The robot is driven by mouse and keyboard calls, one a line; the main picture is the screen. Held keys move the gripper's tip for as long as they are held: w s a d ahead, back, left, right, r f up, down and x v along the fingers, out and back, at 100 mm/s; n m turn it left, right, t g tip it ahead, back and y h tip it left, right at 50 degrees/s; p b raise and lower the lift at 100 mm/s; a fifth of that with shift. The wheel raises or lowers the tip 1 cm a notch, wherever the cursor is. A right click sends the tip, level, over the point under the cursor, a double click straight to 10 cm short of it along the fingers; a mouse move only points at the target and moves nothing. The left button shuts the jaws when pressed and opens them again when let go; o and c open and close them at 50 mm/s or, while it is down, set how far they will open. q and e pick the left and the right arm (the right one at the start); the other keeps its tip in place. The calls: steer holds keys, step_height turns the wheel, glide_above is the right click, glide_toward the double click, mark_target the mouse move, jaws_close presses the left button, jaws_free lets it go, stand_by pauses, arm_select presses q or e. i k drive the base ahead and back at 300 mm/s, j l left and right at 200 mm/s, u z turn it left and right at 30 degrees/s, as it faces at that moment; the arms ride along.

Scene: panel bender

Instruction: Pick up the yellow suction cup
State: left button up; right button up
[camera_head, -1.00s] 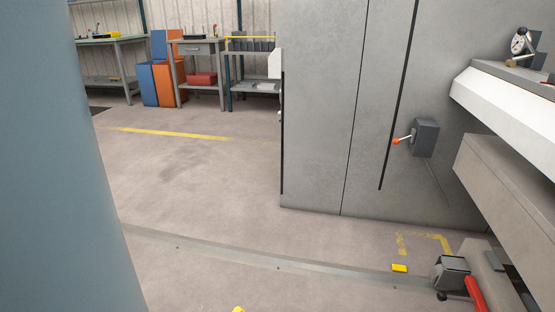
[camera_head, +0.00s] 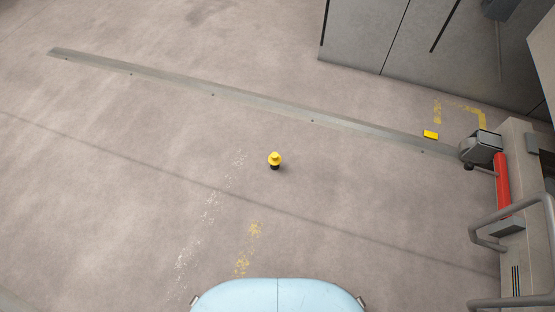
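The yellow suction cup (camera_head: 274,160) is a small yellow piece with a dark base. It stands on the bare concrete floor, near the middle of the view and beyond my light blue body at the bottom edge. Nothing touches it. Neither of my grippers shows in the view.
A metal floor strip (camera_head: 213,95) runs across the floor behind the cup. A grey cabinet (camera_head: 385,35) stands at the upper right. A machine base with a red part (camera_head: 502,185) and grey rails (camera_head: 475,228) bounds the right. A yellow block (camera_head: 431,135) lies near it. The left floor is clear.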

mark_target(274, 158)
steer(key=i+j+z, duration=0.15)
steer(key=j, duration=0.2)
steer(key=i+j+z, duration=0.15)
steer(key=j, duration=0.2)
steer(key=i+j+z, duration=0.1)
steer(key=j, duration=0.25)
steer(key=i+j+z, duration=0.15)
steer(key=j, duration=0.25)
steer(key=i+j+z, duration=0.15)
steer(key=j, duration=0.25)
steer(key=i, duration=0.05)
